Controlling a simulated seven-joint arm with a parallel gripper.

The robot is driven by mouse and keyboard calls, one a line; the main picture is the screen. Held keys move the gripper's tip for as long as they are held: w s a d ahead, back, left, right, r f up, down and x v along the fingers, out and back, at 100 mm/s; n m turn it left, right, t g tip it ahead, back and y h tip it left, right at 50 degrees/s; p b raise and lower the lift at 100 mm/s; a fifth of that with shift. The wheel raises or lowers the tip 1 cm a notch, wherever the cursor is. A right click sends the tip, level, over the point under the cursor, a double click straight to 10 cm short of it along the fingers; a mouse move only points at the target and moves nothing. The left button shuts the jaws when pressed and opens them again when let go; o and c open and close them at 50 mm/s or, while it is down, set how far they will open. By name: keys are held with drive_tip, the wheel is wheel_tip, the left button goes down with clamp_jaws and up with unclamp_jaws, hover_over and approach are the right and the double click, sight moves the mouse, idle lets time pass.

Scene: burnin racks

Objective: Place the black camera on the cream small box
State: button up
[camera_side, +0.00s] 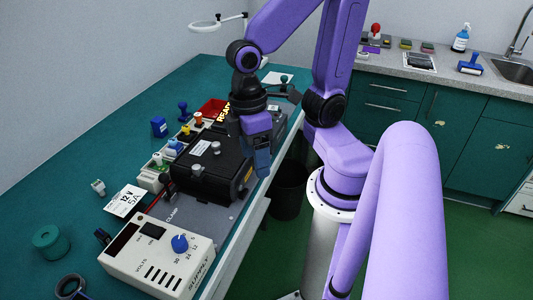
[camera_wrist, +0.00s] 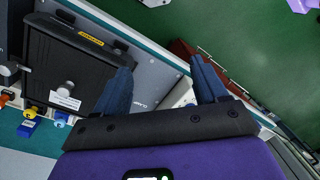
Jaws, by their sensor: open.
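My gripper (camera_side: 262,160) is open, pointing down at the bench's front edge, beside the large black boxes. I cannot pick out a black camera with certainty; a small dark object (camera_side: 290,93) at the bench's far end is too small to identify. Small cream boxes (camera_side: 151,181) with coloured knobs stand left of the black boxes; I cannot tell which is the task's box.
A large black box (camera_side: 209,170) with a label and knob lies on the grey rack plate, and shows in the wrist view (camera_wrist: 70,65). A cream power supply (camera_side: 158,255) with a blue dial stands in front. A red tray (camera_side: 213,108) is behind.

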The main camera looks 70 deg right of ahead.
drive_tip(key=s+n, duration=0.1)
drive_tip(key=n, duration=0.1)
drive_tip(key=s+n+t, duration=0.1)
drive_tip(key=shift+s+d+r+n, duration=0.2)
drive_tip(key=shift+n, duration=0.2)
